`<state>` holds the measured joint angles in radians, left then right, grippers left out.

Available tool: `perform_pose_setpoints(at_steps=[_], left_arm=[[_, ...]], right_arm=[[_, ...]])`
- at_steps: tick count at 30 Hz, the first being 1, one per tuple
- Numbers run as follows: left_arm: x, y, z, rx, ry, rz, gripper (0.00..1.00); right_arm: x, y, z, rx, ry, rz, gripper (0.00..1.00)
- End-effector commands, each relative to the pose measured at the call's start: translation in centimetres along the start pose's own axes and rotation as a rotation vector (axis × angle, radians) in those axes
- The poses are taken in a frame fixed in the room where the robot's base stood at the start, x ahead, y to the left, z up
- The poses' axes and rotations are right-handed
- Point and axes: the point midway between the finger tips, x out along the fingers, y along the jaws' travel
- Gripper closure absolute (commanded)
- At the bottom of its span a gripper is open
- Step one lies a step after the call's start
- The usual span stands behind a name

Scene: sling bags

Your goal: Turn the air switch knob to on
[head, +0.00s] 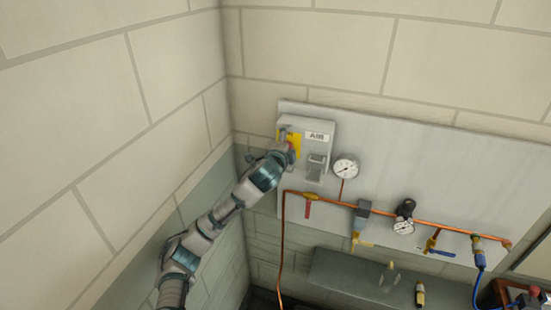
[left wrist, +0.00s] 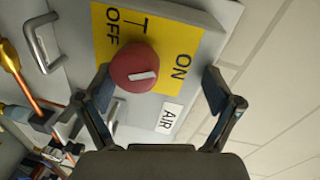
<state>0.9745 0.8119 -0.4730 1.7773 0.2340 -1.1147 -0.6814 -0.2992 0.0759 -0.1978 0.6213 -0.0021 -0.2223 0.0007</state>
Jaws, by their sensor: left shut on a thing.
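The red round air switch knob (left wrist: 135,68) sits on a yellow plate (left wrist: 185,42) marked OFF and ON. Its white pointer mark lies near the knob's lower right in the left wrist view, on the side towards the ON label (left wrist: 180,67). The plate is on a grey box with an AIR label (head: 316,136). My left gripper (head: 287,148) is at the plate and hides most of the knob in the head view. In the left wrist view, its fingers (left wrist: 158,85) are around the knob, the left finger close against it. My right gripper is not in view.
Beside the knob, the box carries a metal handle (head: 316,166). A pressure gauge (head: 346,168) is to its right. Below runs a copper pipe (head: 335,204) with several valves. A grey ledge (head: 345,277) lies under the panel. A tiled wall closes off the left side.

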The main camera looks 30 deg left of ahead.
Motion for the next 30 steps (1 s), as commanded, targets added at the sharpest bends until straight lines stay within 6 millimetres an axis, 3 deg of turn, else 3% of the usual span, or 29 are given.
perform_pose_setpoints(at_steps=[1, 14, 23, 30], left_arm=[[-1.0, -1.7, 0.0, -0.003, 0.007, -0.038, 0.32], [-4.2, -0.9, 1.1, -0.005, 0.001, -0.030, 0.32], [-5.3, 0.2, 0.9, -0.006, 0.002, -0.014, 0.32], [-7.4, 0.5, 0.5, -0.002, 0.003, -0.012, 0.32]], right_arm=[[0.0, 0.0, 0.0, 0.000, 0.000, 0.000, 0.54], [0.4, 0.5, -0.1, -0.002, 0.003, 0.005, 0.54], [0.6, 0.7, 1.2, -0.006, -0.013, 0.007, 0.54], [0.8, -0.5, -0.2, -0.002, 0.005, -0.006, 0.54]])
